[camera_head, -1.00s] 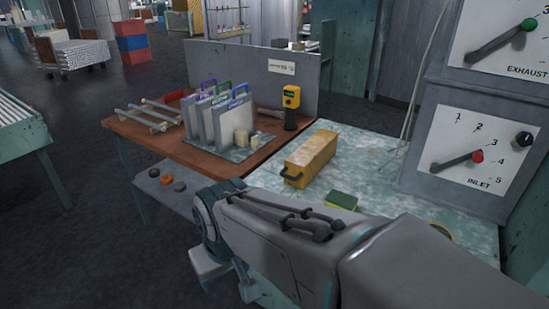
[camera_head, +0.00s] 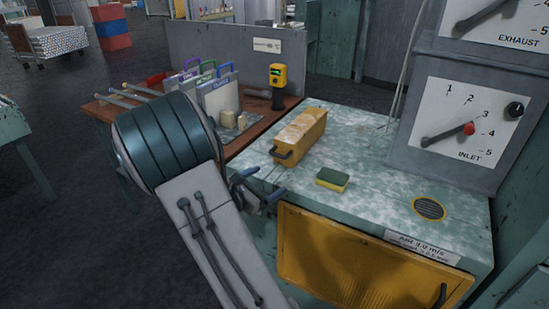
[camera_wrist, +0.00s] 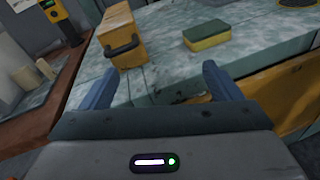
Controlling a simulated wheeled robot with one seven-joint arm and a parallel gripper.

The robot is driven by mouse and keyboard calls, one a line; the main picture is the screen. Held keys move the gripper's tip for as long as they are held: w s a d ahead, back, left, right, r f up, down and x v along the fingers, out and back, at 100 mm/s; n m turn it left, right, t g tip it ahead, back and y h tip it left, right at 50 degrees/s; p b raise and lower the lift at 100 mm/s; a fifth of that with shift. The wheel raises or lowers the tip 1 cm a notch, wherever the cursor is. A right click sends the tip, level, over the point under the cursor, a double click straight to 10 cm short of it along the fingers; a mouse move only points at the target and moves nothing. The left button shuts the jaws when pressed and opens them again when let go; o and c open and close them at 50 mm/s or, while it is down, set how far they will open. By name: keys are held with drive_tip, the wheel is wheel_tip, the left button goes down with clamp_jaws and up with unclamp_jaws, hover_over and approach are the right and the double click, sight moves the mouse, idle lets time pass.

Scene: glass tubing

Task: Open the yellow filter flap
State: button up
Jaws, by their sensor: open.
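The yellow filter flap (camera_head: 345,262) is set in the front of the teal bench, below its top edge. It looks shut, with a dark handle (camera_head: 441,295) at its lower right. In the wrist view, part of the flap (camera_wrist: 272,100) shows at the right. My gripper (camera_head: 258,190) is near the bench's front left corner, left of the flap and apart from its handle. In the wrist view my gripper (camera_wrist: 158,78) has its two blue fingers spread, with nothing held between them.
A yellow box (camera_head: 299,137) with a handle and a green-yellow sponge (camera_head: 332,179) lie on the bench top (camera_head: 380,185). A round yellow-rimmed vent (camera_head: 429,208) is at the right. The inlet gauge panel (camera_head: 465,125) stands behind. Open floor lies at the left.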

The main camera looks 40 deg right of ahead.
sight(276, 156)
drive_tip(key=w+d+n+t, duration=0.1)
drive_tip(key=w+d, duration=0.2)
drive_tip(key=d, duration=0.1)
drive_tip(key=w+d+f+n+t, duration=0.1)
drive_tip(key=w+d+n, duration=0.1)
drive_tip(key=w+d, duration=0.1)
drive_tip(key=w+d+n+t+p, duration=0.1)
drive_tip(key=w+d, duration=0.2)
drive_tip(key=d, duration=0.2)
drive_tip(key=shift+w+f+t, duration=0.3)
drive_tip(key=shift+w, duration=0.1)
